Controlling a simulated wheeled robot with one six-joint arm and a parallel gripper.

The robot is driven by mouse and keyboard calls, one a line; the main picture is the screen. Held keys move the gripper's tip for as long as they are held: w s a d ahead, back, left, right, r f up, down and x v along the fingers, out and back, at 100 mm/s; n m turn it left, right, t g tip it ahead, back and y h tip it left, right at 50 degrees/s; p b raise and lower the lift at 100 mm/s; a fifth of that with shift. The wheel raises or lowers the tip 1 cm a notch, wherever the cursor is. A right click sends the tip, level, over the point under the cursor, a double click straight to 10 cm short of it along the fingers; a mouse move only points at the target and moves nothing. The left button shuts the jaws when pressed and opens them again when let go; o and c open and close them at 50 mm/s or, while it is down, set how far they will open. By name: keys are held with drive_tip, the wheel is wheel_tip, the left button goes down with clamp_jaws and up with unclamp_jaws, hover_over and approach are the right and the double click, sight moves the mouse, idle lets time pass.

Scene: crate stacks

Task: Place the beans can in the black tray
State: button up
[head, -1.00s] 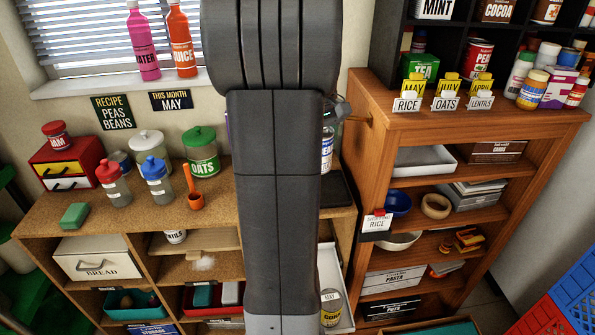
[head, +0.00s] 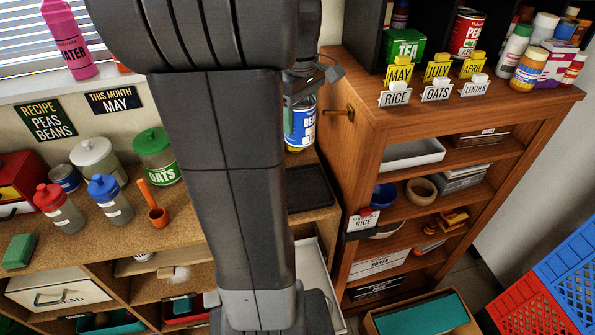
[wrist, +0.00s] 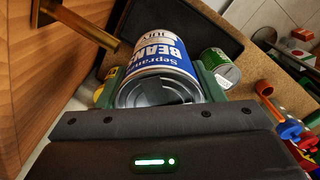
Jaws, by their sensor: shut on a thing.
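The beans can (head: 299,127) has a blue and white label and shows just right of my arm in the head view. It is held above the counter, behind and above the black tray (head: 310,189) as seen there. My gripper (wrist: 160,82) is shut on the beans can, with a green finger on each side of it in the wrist view. The can's grey metal end (wrist: 150,93) faces the wrist camera. The flat black tray (wrist: 205,25) lies beyond the can in the wrist view. My arm hides part of the counter left of the tray.
The wooden shelf unit (head: 350,150) with a protruding handle (head: 338,111) stands close to the can's right. The green-lidded oats jar (head: 154,158) and an orange scoop (head: 157,215) stand left of my arm. The visible part of the tray is empty.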

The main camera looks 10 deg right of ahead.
sight(300, 134)
wheel_tip(300, 134, down, 17)
drive_tip(key=shift+f, duration=0.15)
idle(0.4)
drive_tip(key=shift+f, duration=0.15)
drive_tip(key=o, duration=1.3)
drive_tip(key=shift+c, duration=0.2)
wheel_tip(300, 134, up, 12)
drive_tip(key=shift+r, duration=0.15)
